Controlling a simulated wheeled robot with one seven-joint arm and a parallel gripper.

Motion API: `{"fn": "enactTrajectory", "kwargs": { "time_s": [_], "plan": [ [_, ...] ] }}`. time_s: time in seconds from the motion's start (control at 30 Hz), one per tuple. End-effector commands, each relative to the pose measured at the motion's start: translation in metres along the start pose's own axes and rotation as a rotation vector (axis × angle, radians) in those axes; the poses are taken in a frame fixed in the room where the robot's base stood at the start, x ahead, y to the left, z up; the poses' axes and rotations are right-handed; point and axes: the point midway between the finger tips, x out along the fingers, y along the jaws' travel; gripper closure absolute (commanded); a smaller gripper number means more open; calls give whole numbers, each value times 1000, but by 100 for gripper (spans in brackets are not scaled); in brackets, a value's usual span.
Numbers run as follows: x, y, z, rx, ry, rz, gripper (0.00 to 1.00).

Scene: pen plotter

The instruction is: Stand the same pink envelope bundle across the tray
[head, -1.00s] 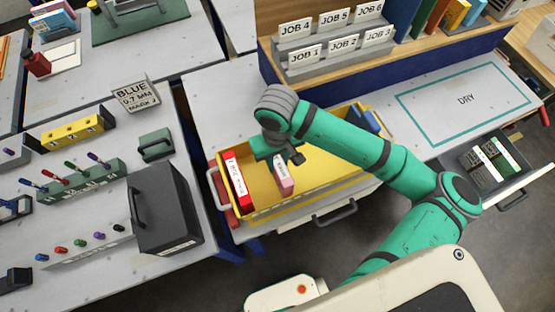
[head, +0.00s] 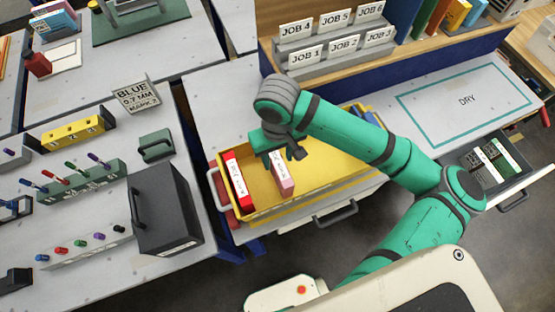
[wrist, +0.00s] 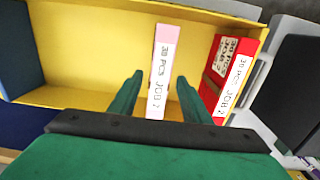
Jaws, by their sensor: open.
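The pink envelope bundle (head: 285,186) stands on edge in the yellow tray (head: 320,190), its white-labelled narrow edge facing up. It runs across the tray's width, roughly parallel to the red bundle, with a gap between them. In the wrist view the bundle (wrist: 163,72) has a label reading 30 PCS and JOB 2. My gripper (head: 282,158) is over the tray at the bundle's far part and hides some of it. In the wrist view my gripper (wrist: 158,88) is open, one finger on each side of the bundle, with visible gaps. Finger depth is hard to judge.
A red bundle (head: 238,182) with a white label stands at the tray's left end; it shows at right in the wrist view (wrist: 236,75). A blue piece (wrist: 22,50) is at the tray's other end. Bare yellow floor lies between it and the pink bundle.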

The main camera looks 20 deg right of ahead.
Motion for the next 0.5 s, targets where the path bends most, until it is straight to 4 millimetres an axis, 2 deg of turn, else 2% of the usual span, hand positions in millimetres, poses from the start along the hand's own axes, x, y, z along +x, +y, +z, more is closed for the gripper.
{"fn": "enactTrajectory", "kwargs": {
  "time_s": [0.1,0.3,0.5],
  "plan": [
    [-25,1,-1,0,3,3,57],
    [-63,2,0,2,2,4,57],
    [-86,2,0,4,1,2,57]
  ]
}}
